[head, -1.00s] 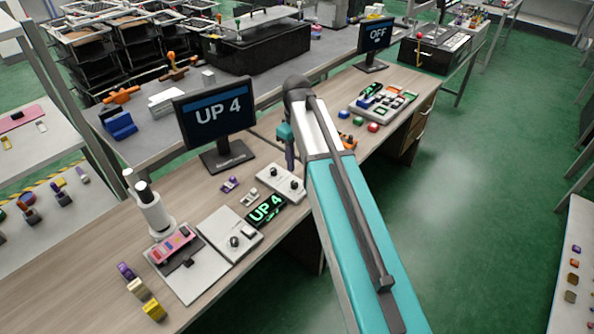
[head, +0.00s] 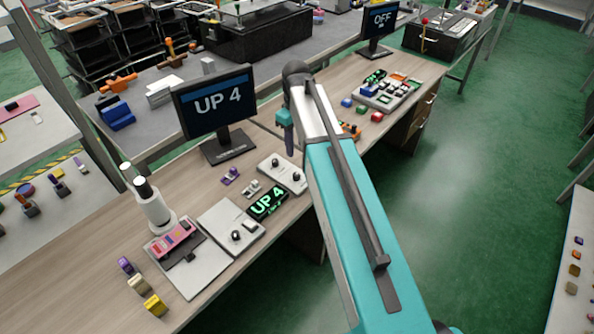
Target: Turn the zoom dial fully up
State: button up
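Two pale control boxes with dark knobs lie on the wooden bench: one box (head: 284,175) near the middle and another box (head: 232,228) nearer the front. I cannot tell which knob is the zoom dial. My gripper (head: 288,146) hangs from the far end of my teal arm, above the bench, behind and slightly right of the middle box in the picture. It looks apart from the knobs. Its fingers are too small to read.
A white cylindrical instrument (head: 155,208) stands on the left. Small purple, cream and yellow blocks (head: 155,305) lie at the front left. A second monitor (head: 380,28) reads "OFF" at the back right, near a panel of coloured buttons (head: 388,94). Green floor is free on the right.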

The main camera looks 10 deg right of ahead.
aim_at(296, 174)
jog(key=shift+f+p, duration=1.55)
jog(key=shift+f, duration=4.9)
grip_shut()
